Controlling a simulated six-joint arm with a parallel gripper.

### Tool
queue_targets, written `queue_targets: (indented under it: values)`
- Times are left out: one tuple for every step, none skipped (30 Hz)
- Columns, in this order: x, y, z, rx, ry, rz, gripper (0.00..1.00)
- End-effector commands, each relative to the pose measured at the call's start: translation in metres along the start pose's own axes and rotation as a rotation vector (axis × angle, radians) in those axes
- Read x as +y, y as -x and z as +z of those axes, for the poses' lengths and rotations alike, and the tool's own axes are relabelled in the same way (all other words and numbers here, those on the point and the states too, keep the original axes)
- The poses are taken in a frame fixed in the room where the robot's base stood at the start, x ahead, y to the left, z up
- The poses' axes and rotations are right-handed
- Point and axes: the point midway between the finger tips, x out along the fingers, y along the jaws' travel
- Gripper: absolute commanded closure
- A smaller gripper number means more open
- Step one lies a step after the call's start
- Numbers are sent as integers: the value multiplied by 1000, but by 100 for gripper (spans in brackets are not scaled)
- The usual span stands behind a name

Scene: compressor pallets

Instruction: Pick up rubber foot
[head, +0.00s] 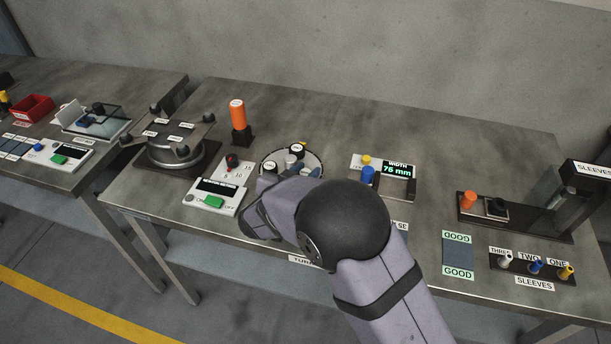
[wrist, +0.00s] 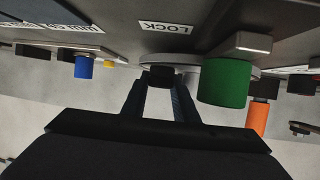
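A dark block (wrist: 160,77), which looks like a rubber foot, sits between the fingertips of my gripper (wrist: 160,84) in the wrist view. The fingers stand apart, one on each side of it. I cannot tell whether they press on it or only stand around it. In the head view my arm covers the gripper and the front of a round turntable (head: 318,160). A black piece with a white top (head: 297,149) and a grey piece (head: 290,161) show on the turntable.
A control box with a green button (head: 213,201) lies left of my arm. An orange cylinder (head: 238,112) stands behind it. A width gauge (head: 397,171) with a blue knob (head: 368,174) is to the right. A sleeve rack (head: 534,268) lies near the front right edge.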

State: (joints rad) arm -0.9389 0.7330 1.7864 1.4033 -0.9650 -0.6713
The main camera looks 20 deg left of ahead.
Motion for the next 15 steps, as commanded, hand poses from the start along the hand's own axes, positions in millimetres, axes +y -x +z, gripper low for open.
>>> queue_targets:
  values:
    - [0, 0, 0, 0, 0, 0, 95]
    - [0, 0, 0, 0, 0, 0, 95]
    - [0, 0, 0, 0, 0, 0, 95]
    - [0, 0, 0, 0, 0, 0, 95]
    - [0, 0, 0, 0, 0, 0, 95]
    - [0, 0, 0, 0, 0, 0, 95]
    - [0, 0, -1, 1, 0, 0, 95]
    - [0, 1, -1, 1, 0, 0, 95]
    - [0, 1, -3, 1, -1, -1, 95]
    - [0, 2, -4, 1, -1, -1, 95]
    - [0, 3, -6, 1, -2, -1, 95]
    - [0, 4, -10, 2, -2, -1, 95]
    - [-1, 5, -13, 2, -3, -1, 95]
    - [0, 7, -17, 2, -3, -1, 95]
    - [0, 9, -22, 2, -4, -1, 95]
